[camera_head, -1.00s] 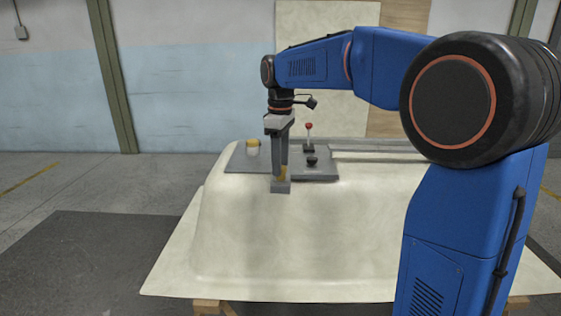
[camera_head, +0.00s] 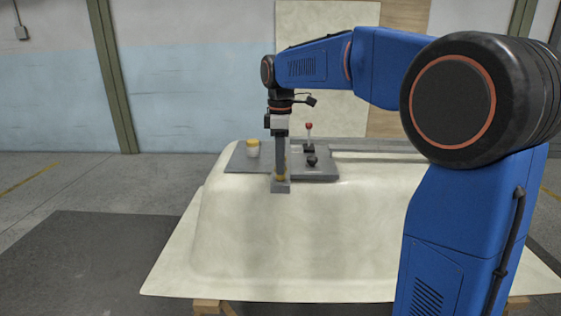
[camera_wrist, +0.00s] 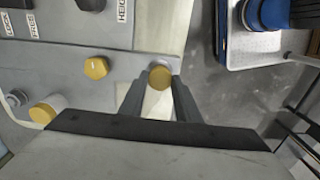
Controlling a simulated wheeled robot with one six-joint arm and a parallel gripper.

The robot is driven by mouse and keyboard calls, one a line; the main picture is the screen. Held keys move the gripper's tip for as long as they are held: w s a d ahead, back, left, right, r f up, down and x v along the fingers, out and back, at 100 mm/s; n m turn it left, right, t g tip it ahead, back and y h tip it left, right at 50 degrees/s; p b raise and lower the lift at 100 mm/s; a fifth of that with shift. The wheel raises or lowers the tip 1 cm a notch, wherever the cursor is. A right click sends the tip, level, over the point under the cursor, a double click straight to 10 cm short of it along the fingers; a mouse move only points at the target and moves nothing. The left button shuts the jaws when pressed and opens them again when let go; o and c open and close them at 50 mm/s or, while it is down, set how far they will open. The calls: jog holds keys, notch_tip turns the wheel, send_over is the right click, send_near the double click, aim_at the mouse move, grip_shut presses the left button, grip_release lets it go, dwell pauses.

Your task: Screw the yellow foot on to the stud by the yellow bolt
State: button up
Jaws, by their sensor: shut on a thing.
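My gripper (camera_wrist: 160,78) is shut on the yellow foot (camera_wrist: 160,76), whose round yellow end shows between the fingertips in the wrist view. In the head view my gripper (camera_head: 281,178) points straight down at the near edge of the grey plate, with a little yellow showing low between its fingers. The yellow bolt (camera_wrist: 96,68) appears as a yellow round head on the plate, left of the gripper in the wrist view. The stud is hidden, and I cannot tell whether the foot touches it.
The grey plate (camera_head: 240,163) lies on the upturned cream tub shell (camera_head: 290,235). A yellow-topped pale cylinder (camera_head: 253,147) stands at its left. A red-knobbed lever (camera_head: 309,127) and a black knob (camera_head: 312,161) stand right of the gripper.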

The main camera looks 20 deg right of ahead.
jog(key=m, duration=0.6)
jog(key=shift+m, duration=0.3)
jog(key=m, duration=0.6)
jog(key=o, duration=1.2)
jog(key=shift+c, duration=0.7)
jog(key=n, duration=0.6)
jog(key=shift+n, duration=0.3)
jog(key=n, duration=0.6)
